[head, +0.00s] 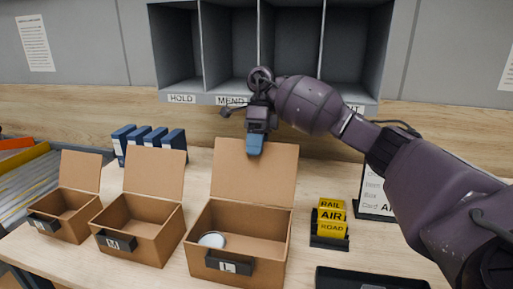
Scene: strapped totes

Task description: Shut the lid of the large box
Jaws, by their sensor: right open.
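The large box (238,267), labelled L, is a brown open carton on the table at lower centre. Its lid (254,180) stands up at the box's back edge, leaning back slightly. A round pale lid or tin (211,240) lies inside at the left. My right gripper (255,146) is open, pointing down at the upper middle of the lid, with blue fingertips overlapping the lid's top edge in the picture. I cannot tell whether it touches the lid. My left gripper is not in view.
The medium box (138,242) and small box (65,217) stand open to the left. Blue binders (150,139) are behind them. Grey cubbies (230,50) hang above. A black tray (370,279) lies in front.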

